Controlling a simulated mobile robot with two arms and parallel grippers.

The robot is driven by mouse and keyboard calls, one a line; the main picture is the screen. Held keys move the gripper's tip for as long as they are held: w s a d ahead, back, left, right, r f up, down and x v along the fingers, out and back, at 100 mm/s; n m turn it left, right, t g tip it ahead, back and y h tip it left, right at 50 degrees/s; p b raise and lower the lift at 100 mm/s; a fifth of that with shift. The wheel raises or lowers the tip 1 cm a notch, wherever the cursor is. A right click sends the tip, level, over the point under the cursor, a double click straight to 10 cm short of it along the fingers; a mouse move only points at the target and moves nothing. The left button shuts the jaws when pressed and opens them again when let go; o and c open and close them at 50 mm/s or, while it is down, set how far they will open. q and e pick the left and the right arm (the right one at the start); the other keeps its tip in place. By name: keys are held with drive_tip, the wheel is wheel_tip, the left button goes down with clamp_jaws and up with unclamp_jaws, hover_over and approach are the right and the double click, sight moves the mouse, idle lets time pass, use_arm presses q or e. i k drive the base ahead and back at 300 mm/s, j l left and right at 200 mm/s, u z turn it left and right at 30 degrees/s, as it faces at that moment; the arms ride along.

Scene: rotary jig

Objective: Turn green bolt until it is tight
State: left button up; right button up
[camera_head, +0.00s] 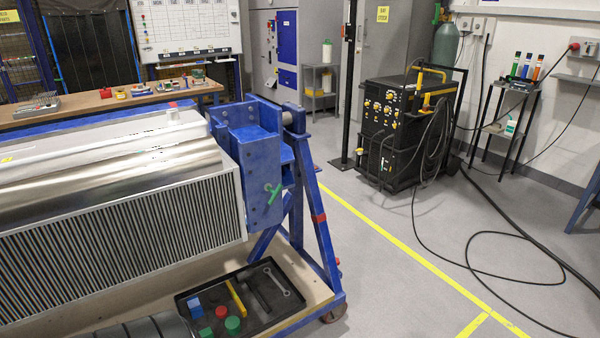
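The green bolt (273,194) shows a T-shaped green handle on the lower face of the blue jig bracket (258,145). The bracket sits at the right end of the large metal finned part (120,240). How far the bolt is screwed in cannot be told from this view. Neither of my grippers is in view.
A black tray (266,331) with blue, red and green pieces, a yellow bar and a wrench lies below the bracket. The blue jig frame (318,225) stands on castors. A black welding machine (405,130) and loose cables are to the right. Grey floor between is clear.

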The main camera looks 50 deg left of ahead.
sight(268, 186)
drive_tip(key=i+u, duration=0.8)
drive_tip(key=i+l+u, duration=0.25)
drive_tip(key=u, duration=0.15)
drive_tip(key=i+l+u, duration=0.35)
